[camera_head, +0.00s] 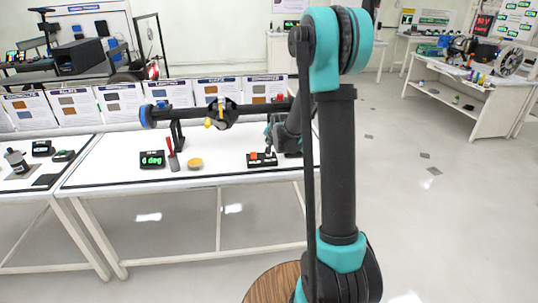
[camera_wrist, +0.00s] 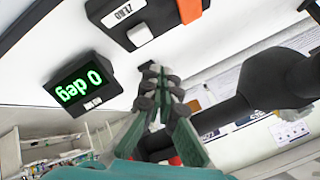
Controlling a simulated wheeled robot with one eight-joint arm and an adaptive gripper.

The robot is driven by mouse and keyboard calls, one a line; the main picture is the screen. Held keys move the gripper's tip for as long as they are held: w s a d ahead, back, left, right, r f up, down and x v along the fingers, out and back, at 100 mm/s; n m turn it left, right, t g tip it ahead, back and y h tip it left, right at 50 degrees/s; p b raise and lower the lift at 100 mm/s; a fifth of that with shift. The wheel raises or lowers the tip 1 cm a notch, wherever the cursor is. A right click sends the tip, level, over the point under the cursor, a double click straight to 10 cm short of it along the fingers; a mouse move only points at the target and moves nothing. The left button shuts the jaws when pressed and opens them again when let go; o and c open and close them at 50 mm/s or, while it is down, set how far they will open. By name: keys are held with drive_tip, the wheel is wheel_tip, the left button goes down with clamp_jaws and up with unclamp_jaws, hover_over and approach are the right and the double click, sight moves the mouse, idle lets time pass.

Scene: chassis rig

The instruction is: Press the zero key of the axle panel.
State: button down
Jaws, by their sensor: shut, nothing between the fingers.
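The axle panel (camera_head: 261,162) is a small black box with orange on top, on the white table's front part. In the wrist view the panel (camera_wrist: 167,26) is cut off by the top edge. It shows a white key (camera_wrist: 140,34) beside a label reading ZERO, and part of an orange key (camera_wrist: 192,9). My gripper (camera_wrist: 156,78) is shut and empty, its tips just below the white key in that picture; I cannot tell whether they touch anything. In the head view my gripper (camera_head: 268,135) is small, just above the panel. A display (camera_wrist: 80,84) reads 0 deg in green.
The display box (camera_head: 152,160) stands left on the table. A dark axle (camera_head: 195,115) spans behind on a stand. Poster boards (camera_head: 165,97) line the back. Open floor lies right.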

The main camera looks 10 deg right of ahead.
drive_tip(key=shift+r, duration=1.2)
drive_tip(key=s+d+f+n+g, duration=0.1)
drive_tip(key=s+n, duration=0.1)
drive_tip(key=s, duration=1.1)
drive_tip(key=s+d+f+n+g, duration=0.1)
drive_tip(key=s+f+n+g, duration=0.1)
drive_tip(key=s, duration=1.2)
drive_tip(key=s+d+f+n+g+h, duration=0.1)
drive_tip(key=s+d+f+n+g, duration=0.1)
drive_tip(key=s, duration=1.2)
drive_tip(key=shift+f+n, duration=0.25)
drive_tip(key=shift+n, duration=0.65)
